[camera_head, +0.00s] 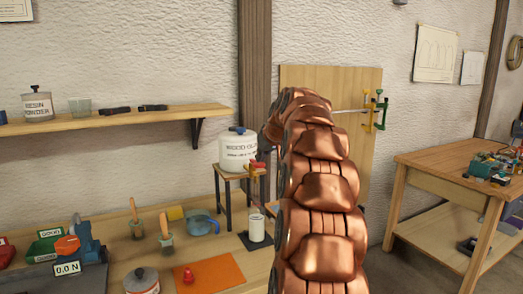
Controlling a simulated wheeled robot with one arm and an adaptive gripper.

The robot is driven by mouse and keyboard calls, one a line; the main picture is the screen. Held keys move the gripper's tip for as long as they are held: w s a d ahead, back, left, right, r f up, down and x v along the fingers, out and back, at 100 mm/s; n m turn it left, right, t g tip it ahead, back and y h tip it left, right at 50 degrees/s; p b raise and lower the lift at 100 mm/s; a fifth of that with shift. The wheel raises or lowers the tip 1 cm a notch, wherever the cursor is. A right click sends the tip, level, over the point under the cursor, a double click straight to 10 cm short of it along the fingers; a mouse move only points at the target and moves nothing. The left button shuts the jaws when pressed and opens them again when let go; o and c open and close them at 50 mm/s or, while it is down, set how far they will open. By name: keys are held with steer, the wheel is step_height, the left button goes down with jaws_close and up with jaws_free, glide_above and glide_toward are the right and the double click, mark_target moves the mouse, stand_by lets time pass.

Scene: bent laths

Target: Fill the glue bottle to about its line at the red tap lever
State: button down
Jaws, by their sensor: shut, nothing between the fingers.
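The glue bottle (257,228) is a small white bottle standing upright on a dark pad below the tap. The white wood glue tank (237,150) with a blue cap stands on a small wooden stand. The red tap lever (258,165) is at the tank's lower right. The bottle's line and fill level are too small to tell. My copper arm rises through the middle and bends down at its far end. Only a dark edge of my gripper (266,138) shows beside the tank, just above the lever. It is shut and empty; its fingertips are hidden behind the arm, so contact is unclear.
On the bench are an orange mat (220,272) with a red piece, a lidded pot (142,281), brushes in jars, a blue jug (201,224) and a scale (66,268). A shelf (120,118) hangs above. Another table (455,165) stands right.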

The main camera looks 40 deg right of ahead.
steer(key=shift+f, duration=0.35)
